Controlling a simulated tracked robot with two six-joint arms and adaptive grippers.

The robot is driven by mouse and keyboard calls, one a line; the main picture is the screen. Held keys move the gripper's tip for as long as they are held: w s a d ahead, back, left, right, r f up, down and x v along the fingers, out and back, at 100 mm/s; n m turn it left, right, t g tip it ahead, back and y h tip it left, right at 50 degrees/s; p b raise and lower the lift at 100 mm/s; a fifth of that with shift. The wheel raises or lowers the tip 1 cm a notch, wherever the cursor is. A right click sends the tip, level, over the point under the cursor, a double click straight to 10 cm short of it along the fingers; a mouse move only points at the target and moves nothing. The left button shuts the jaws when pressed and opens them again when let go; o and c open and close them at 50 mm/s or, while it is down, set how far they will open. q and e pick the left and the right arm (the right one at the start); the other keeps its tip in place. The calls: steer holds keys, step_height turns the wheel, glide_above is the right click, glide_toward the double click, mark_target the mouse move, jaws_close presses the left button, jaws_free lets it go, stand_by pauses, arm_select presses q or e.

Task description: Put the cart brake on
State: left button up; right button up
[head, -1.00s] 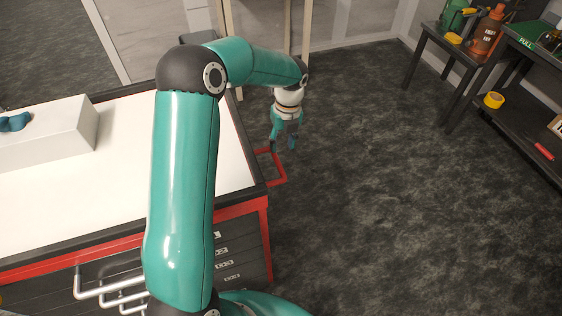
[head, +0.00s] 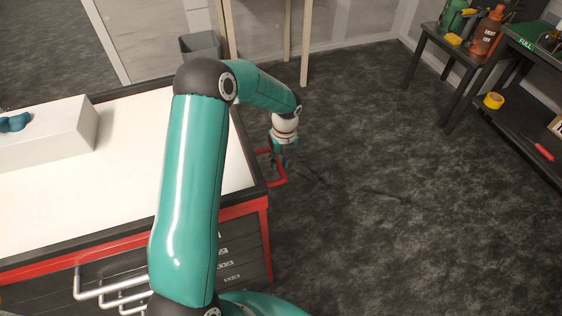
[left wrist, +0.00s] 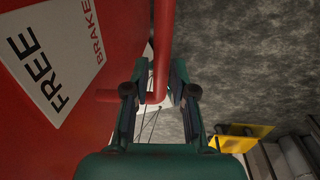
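The cart (head: 262,215) has a white top, dark drawers and red trim. A red bent bar (head: 280,180) sticks out from its right end. In the left wrist view, a white label (left wrist: 50,50) on the cart's red side reads "FREE" in black and "BRAKE" in red. My left gripper (head: 280,163) is at the red bar, fingers pointing down. In the left wrist view, its fingers (left wrist: 160,92) are open, one on each side of the red bar (left wrist: 161,45); I cannot tell whether they touch it. My right gripper is out of view.
A grey block (head: 50,145) with a blue object stands on the cart top. A grey bin (head: 201,46) and pale posts are behind. Dark shelving (head: 520,80) stands at the right. The carpet right of the cart is clear. A yellow object (left wrist: 238,140) shows low in the wrist view.

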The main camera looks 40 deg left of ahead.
arm_select(q)
jaws_close()
steer(key=o, duration=0.5)
jaws_free()
steer(key=shift+r, duration=0.1)
step_height(320, 180, up, 12)
steer(key=w, duration=0.1)
steer(key=shift+d, duration=0.25)
